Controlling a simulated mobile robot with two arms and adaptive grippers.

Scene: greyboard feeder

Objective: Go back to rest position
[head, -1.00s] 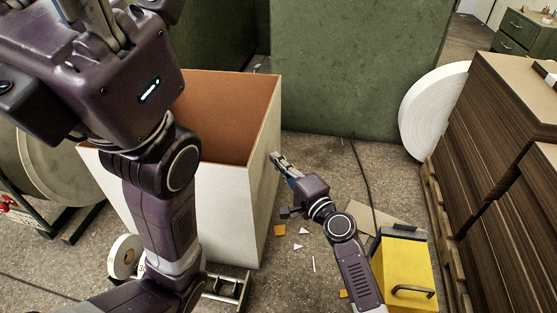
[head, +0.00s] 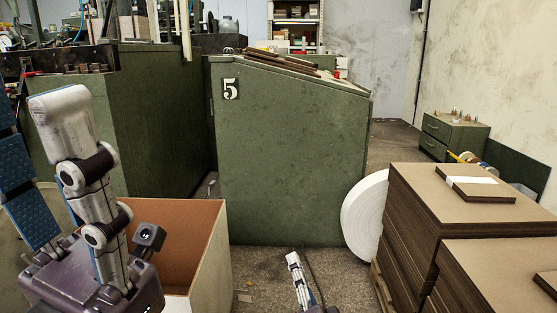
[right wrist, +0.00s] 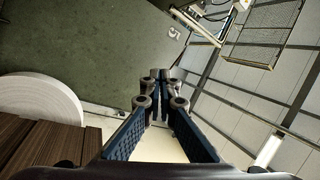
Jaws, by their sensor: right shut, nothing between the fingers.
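My left gripper (head: 38,135) is large at the left edge of the head view. Its two fingers stand well apart with nothing between them, and one shows its blue ribbed pad. My right gripper (head: 294,262) is small at the bottom centre of the head view, pointing up, right of the open box. In the right wrist view its fingers (right wrist: 158,78) meet at the tips, shut and empty. Most of both arms is out of view.
An open white box with brown inside (head: 212,262) stands behind my left gripper. A green cabinet marked 5 (head: 290,150) stands ahead. A white roll (head: 362,215) leans beside stacked brown boards (head: 440,205) at the right. Some floor (head: 262,270) is clear.

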